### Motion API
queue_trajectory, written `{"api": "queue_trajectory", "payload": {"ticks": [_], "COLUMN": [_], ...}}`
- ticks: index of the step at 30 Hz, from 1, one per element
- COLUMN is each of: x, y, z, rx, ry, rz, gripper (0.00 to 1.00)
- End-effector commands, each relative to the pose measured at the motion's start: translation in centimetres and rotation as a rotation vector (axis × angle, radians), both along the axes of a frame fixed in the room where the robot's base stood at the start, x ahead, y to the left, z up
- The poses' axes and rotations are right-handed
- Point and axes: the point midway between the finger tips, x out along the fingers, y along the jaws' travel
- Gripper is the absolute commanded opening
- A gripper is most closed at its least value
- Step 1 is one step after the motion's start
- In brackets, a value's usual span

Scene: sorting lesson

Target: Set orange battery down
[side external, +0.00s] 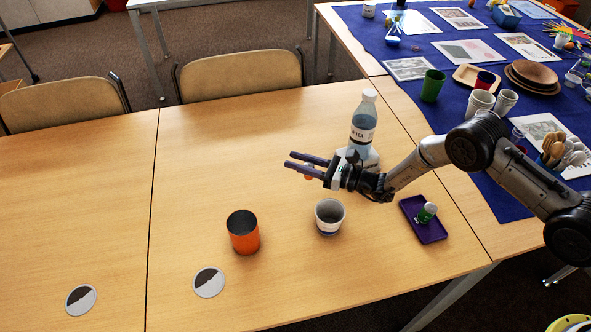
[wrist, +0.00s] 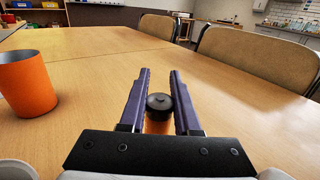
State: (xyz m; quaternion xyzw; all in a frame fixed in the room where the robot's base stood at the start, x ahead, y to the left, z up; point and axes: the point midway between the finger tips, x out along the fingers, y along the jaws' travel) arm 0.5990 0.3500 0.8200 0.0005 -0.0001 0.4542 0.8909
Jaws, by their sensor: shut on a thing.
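My gripper (side external: 306,165) is above the table, pointing left in the side external view. In the wrist view its two purple fingers (wrist: 159,90) are shut on the orange battery (wrist: 158,126), whose dark round top shows between them. In the side external view only a small orange part of the battery (side external: 309,173) shows at the fingers. The tabletop (side external: 225,150) lies below; I cannot tell the exact gap beneath the battery.
An orange cup (side external: 243,232) and a white cup (side external: 329,217) stand in front of my gripper. A bottle (side external: 364,125) stands behind it. A purple tray (side external: 424,219) holds a small green-and-white item. Two round discs (side external: 208,282) lie front left.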

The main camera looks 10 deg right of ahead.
Motion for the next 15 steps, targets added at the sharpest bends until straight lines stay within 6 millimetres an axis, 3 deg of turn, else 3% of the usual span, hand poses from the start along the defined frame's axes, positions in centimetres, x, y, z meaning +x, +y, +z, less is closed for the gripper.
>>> {"api": "queue_trajectory", "payload": {"ticks": [6, 15], "x": [0.7, 0.9], "y": [0.5, 0.5], "z": [-1.0, -4.2], "rx": [0.0, 0.0], "ry": [-0.001, -0.001], "rz": [0.001, 0.0], "gripper": [0.0, 0.0]}}
